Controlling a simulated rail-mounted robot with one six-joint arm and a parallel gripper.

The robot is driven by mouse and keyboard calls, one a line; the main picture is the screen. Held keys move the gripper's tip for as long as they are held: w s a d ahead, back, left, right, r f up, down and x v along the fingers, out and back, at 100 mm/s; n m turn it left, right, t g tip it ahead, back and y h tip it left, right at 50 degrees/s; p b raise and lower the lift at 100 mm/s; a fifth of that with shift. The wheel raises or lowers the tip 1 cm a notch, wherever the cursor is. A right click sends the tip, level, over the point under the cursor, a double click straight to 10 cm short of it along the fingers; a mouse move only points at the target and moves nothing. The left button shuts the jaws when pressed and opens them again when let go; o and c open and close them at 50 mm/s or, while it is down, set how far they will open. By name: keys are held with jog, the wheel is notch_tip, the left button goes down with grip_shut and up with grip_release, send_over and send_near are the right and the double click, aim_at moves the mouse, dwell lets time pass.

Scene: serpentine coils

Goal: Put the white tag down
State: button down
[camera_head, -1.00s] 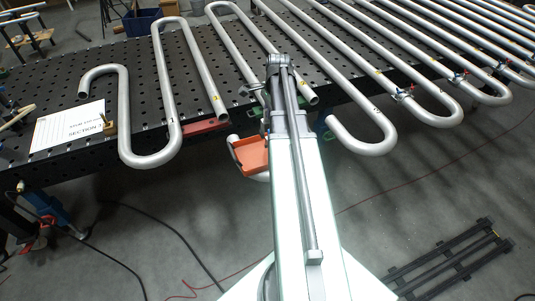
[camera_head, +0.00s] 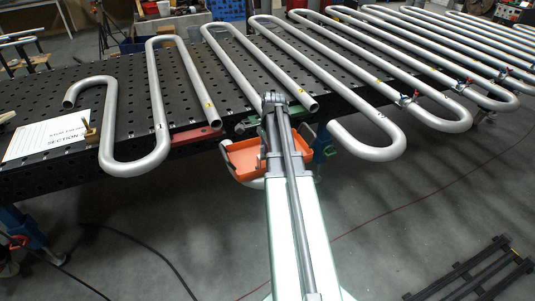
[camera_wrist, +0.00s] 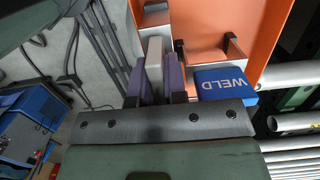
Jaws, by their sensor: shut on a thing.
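In the wrist view my gripper (camera_wrist: 156,76) has its two purple-grey fingers closed on the white tag (camera_wrist: 154,52), which shows as a narrow pale slab seen nearly edge-on. An orange tray (camera_wrist: 205,22) lies beside it to the right in that view. A blue tag marked WELD (camera_wrist: 222,84) sits at the tray's near edge. In the head view the orange tray (camera_head: 243,158) hangs at the table's front edge, partly behind my arm. The gripper and the white tag are hidden there.
A black perforated table (camera_head: 190,130) carries bent grey pipe coils (camera_head: 155,100). A white section sign (camera_head: 45,137) lies at its left end. A red bar (camera_head: 197,134) lies near the front edge. A blue machine (camera_wrist: 25,130) and cables show in the wrist view.

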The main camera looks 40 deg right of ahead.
jog(key=shift+f, duration=0.15)
jog(key=c, duration=1.2)
grip_release()
jog(key=shift+o, duration=0.2)
notch_tip(320, 180, up, 12)
jog(key=d+p, duration=0.1)
jog(key=p, duration=1.1)
jog(key=shift+s+d+r, duration=0.2)
jog(key=shift+s, duration=0.05)
jog(key=shift+a, duration=0.1)
jog(key=s+a+n, duration=0.2)
jog(key=a+n, duration=0.9)
jog(key=a, duration=0.7)
jog(key=s+a+n+h, duration=0.1)
jog(key=s+a+n, duration=0.2)
jog(key=a+n, duration=0.8)
jog(key=a, duration=0.7)
jog(key=shift+a+g, duration=0.3)
jog(key=shift+a, duration=0.05)
